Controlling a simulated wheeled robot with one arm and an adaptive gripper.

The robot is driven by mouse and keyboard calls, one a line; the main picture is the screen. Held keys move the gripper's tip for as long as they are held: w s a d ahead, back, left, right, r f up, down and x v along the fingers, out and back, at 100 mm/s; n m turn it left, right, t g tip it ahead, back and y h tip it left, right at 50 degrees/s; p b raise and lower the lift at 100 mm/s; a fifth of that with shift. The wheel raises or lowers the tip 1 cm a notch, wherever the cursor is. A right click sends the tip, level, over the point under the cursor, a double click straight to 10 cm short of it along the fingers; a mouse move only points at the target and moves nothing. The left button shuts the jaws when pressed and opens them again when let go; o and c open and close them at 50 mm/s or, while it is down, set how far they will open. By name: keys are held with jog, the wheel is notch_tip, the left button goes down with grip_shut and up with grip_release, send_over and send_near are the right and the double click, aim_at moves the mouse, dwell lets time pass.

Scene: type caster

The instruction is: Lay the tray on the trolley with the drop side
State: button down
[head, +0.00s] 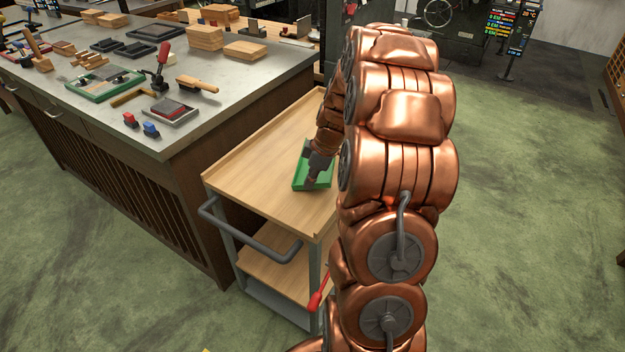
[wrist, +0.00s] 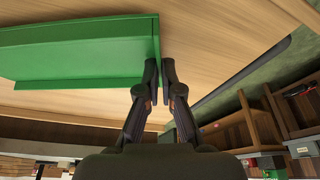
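A green tray (head: 299,181) shows over the wooden top of the trolley (head: 250,178), partly hidden by my arm. I cannot tell whether it rests on the top or is held just above it. In the wrist view the tray (wrist: 70,50) fills the upper left. My gripper (wrist: 160,70) has its fingers close together, one on each side of the tray's edge wall, and seems shut on it. In the head view my gripper (head: 315,170) is over the tray. The trolley has a grey push handle (head: 258,243) and a red lever (head: 318,298). My arm hides its right side.
A large workbench (head: 232,85) stands left of the trolley, close to it, with tools, wooden blocks and dark trays on top. The trolley's lower shelf (head: 268,255) looks bare where it shows. Green floor is open to the right. Dark machinery stands at the back.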

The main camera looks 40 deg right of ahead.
jog(key=shift+a, duration=0.1)
jog(key=c, duration=1.2)
grip_release()
jog(key=shift+c, duration=0.2)
jog(key=shift+r, duration=0.1)
jog(key=v, duration=1.2)
